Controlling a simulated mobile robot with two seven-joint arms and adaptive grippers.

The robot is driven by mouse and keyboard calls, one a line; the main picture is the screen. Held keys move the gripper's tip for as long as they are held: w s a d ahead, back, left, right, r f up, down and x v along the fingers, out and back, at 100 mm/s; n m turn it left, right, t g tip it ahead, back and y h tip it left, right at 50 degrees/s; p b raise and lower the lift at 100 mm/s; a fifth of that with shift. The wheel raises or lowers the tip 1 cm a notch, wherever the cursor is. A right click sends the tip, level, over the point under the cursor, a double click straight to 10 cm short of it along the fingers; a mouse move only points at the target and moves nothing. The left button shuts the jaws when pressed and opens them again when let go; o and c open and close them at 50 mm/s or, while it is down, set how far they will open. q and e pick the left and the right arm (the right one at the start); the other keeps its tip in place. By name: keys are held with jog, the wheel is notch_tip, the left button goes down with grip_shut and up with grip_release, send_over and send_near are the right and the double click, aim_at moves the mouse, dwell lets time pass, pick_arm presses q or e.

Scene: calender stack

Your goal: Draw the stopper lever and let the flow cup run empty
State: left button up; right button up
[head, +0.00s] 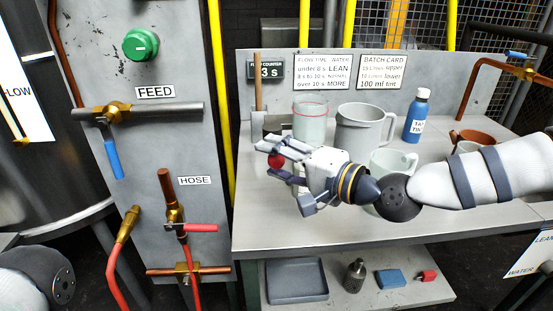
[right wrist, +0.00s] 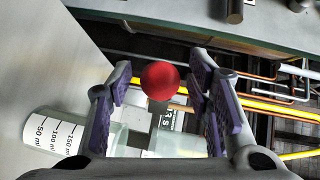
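A red ball knob (head: 277,160), which looks like the stopper lever's end, sits at my right gripper (head: 272,163) above the bench. In the right wrist view the knob (right wrist: 160,80) is between the spread purple-padded fingers (right wrist: 160,95), with gaps on both sides. The lever's shaft is mostly hidden. A clear vessel with a red rim (head: 310,122) stands behind the gripper; I cannot tell whether it is the flow cup. A container marked in ml (right wrist: 52,132) shows at lower left of the wrist view. My left gripper is out of view.
The bench (head: 300,232) also holds a grey jug (head: 362,130), a blue bottle (head: 417,115) and a brown cup (head: 470,138). The flow counter (head: 266,71) reads 3 s. A feed and hose panel (head: 165,75) stands left. The bench's front strip is clear.

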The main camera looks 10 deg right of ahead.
jog(key=shift+d, duration=0.1)
jog(key=v, duration=1.2)
